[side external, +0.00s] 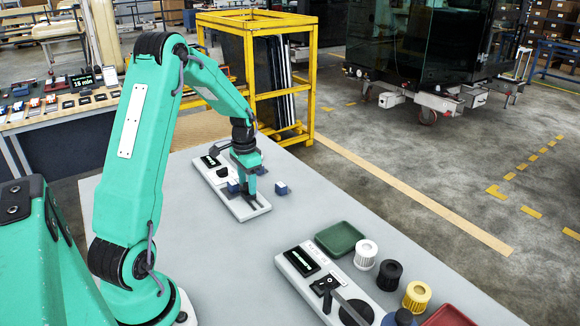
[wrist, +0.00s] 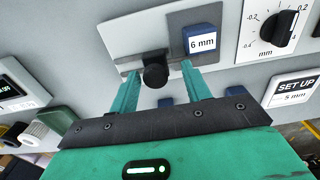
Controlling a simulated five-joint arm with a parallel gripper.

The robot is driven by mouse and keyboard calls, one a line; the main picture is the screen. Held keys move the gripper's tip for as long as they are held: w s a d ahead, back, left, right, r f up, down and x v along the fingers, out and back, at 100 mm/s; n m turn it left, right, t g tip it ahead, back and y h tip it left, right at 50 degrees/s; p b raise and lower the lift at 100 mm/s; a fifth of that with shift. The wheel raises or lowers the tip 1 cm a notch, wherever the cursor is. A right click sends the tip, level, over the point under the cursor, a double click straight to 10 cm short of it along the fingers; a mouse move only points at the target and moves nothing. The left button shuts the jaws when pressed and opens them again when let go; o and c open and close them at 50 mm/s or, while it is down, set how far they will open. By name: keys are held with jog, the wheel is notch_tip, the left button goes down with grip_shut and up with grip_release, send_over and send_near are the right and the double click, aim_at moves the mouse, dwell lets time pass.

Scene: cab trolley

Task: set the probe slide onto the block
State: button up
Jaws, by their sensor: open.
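My gripper (side external: 249,190) is low over a white gauge board (side external: 262,208) on the grey table. In the wrist view my gripper (wrist: 162,80) has its two green fingers apart, with a black round knob (wrist: 155,73) between them. The knob stands at a dark grey slot or strip on the board and seems to be the probe slide's handle. A blue block labelled 6 mm (wrist: 201,40) sits on a grey plate (wrist: 186,20) right of the knob. Whether the fingers touch the knob cannot be told. The slide is mostly hidden by my gripper in the side view.
A loose blue block (side external: 281,187) lies right of the board. The board has a dial (wrist: 280,25) and a SET UP 5 mm display (wrist: 291,90). A second board (side external: 300,268), green tray (side external: 339,238), and white, black and yellow ribbed caps stand nearer the front.

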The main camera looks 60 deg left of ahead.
jog(key=shift+r, duration=0.1)
jog(key=shift+r, duration=3.85)
jog(key=shift+d+r, duration=0.25)
jog(key=shift+d, duration=0.05)
jog(key=s+d+r+t, duration=0.1)
jog(key=s+d+r, duration=0.25)
jog(key=d, duration=0.35)
jog(key=s+d+r+t, duration=0.2)
jog(key=d+r, duration=0.2)
jog(key=d, duration=0.3)
jog(key=s+d+r+t, duration=0.1)
jog(key=s+d+r, duration=0.1)
jog(key=d+r, duration=0.35)
jog(key=s+d+f+t, duration=0.1)
jog(key=s+d+f, duration=0.1)
jog(key=s+d, duration=0.4)
jog(key=shift+s+d+t, duration=0.3)
jog(key=shift+s+d, duration=0.05)
jog(key=shift+d, duration=0.15)
